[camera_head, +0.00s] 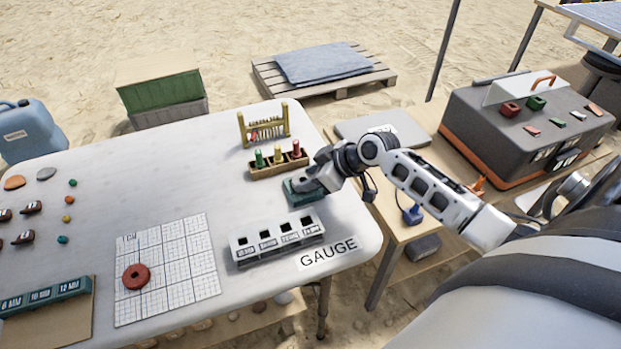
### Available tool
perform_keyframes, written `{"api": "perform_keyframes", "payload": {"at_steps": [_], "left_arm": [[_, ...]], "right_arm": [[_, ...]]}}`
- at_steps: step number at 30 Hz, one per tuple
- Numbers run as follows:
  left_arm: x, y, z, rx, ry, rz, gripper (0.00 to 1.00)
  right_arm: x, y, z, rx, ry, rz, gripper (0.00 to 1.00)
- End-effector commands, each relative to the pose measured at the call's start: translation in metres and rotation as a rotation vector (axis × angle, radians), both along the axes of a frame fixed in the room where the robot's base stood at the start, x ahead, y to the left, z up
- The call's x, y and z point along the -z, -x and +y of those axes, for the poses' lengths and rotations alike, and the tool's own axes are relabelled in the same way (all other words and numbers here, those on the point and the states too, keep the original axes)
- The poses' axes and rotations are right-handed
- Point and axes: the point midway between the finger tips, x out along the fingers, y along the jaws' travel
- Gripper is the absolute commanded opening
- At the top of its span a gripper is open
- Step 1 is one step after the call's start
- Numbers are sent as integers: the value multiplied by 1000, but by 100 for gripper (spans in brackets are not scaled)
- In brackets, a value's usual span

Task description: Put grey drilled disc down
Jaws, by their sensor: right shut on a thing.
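My right gripper (308,186) reaches in from the right and is low over a small dark green tray (291,198) near the right edge of the white table. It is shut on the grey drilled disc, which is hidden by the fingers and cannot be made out. I cannot tell whether the disc touches the tray. Another flat grey round piece (46,174) lies at the far left of the table, beside an orange one (14,183). My left gripper is not in view.
A slotted white gauge block (277,241) stands just in front of the gripper. Behind it are a wooden rack (279,164) with coloured pegs and a yellow bead frame (242,131). A red drilled disc (136,276) lies on a grid sheet (190,252).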

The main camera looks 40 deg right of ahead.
Motion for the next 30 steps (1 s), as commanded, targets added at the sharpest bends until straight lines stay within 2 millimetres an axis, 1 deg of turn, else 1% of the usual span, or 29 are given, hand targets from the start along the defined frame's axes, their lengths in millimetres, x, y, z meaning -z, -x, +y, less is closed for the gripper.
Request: {"api": "perform_keyframes", "payload": {"at_steps": [3,10,14,15,16,17,25,28,30], "left_arm": [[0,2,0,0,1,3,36],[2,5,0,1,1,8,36],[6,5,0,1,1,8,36],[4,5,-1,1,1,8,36],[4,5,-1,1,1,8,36],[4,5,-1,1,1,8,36],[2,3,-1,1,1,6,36],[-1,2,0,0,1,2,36],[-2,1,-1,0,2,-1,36]], "right_arm": [[7,0,0,1,0,-1,17],[8,0,0,1,2,-1,17],[12,0,-1,1,2,-1,17],[11,0,-1,1,2,-1,51],[11,0,-1,1,2,-1,60],[11,0,-1,1,2,-1,65],[10,0,-1,1,2,-1,65],[5,1,-1,1,2,0,65],[0,7,-6,2,4,0,65]]}}
